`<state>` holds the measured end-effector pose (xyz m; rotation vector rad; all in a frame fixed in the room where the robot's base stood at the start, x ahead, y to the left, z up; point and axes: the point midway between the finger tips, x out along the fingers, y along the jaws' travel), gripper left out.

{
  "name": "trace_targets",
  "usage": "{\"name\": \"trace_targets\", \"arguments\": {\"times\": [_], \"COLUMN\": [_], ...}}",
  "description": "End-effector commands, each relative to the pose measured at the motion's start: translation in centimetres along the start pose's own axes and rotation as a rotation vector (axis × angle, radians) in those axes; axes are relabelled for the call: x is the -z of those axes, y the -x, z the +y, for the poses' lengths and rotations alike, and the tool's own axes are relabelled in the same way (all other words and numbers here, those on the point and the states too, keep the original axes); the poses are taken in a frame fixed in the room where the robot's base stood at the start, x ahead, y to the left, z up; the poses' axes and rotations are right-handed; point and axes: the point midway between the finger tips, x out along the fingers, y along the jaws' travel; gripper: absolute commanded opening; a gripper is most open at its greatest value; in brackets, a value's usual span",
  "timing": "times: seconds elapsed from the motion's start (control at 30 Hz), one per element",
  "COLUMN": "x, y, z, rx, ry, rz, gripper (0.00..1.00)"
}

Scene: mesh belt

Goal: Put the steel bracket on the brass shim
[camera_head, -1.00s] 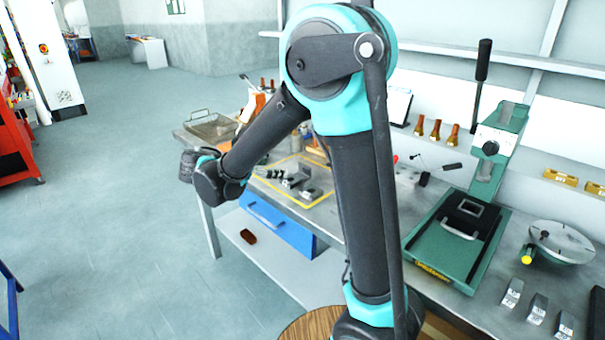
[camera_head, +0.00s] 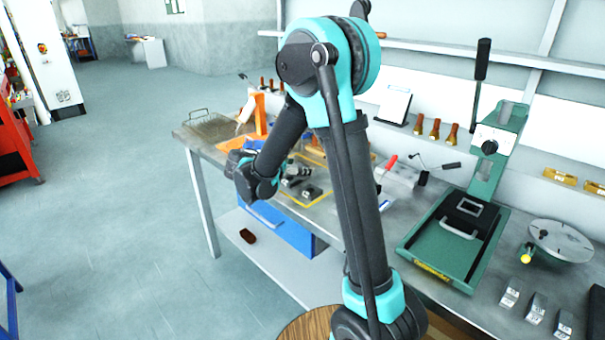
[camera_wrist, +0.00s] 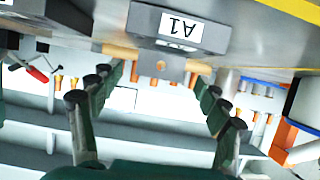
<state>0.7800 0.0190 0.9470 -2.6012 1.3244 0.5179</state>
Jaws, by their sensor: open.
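My gripper (camera_wrist: 156,98) is open and empty in the wrist view, its fingers spread wide to left and right. Beyond and above the fingertips in that view is a grey metal piece (camera_wrist: 150,38) with an upside-down A1 label and a plate with a hole, likely the steel bracket. It is apart from the fingers. In the head view, small dark and grey metal parts (camera_head: 312,191) lie inside a yellow outline on the bench; my wrist is just left of them, and the fingers are hidden there. I cannot make out the brass shim for certain.
The bench (camera_head: 382,232) carries a green press (camera_head: 455,240) and a round green-based plate (camera_head: 562,241) at right. A wire tray (camera_head: 212,127) and an orange holder (camera_head: 261,114) stand at the far left end. Open floor lies left of the bench.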

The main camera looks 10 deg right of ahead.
Motion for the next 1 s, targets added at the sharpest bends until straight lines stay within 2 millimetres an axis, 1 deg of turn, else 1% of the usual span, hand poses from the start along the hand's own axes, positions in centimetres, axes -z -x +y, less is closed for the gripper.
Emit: {"name": "trace_targets", "arguments": {"times": [0.03, 0.1, 0.3, 0.33, 0.83, 1.0], "x": [0.00, -0.02, -0.03, -0.03, 0.00, 0.01], "y": [-0.78, -1.29, -1.39, -1.38, -1.36, -1.35], "z": [0.05, 0.02, 0.01, 0.01, 0.01, 0.01], "rx": [-0.003, 0.000, 0.001, 0.001, 0.000, 0.000], "ry": [-0.002, -0.001, 0.000, 0.000, 0.000, 0.000], "rz": [0.000, 0.000, 0.000, 0.000, 0.000, 0.000], "gripper": [0.76, 0.76, 0.76, 0.75, 0.13, 0.13]}}
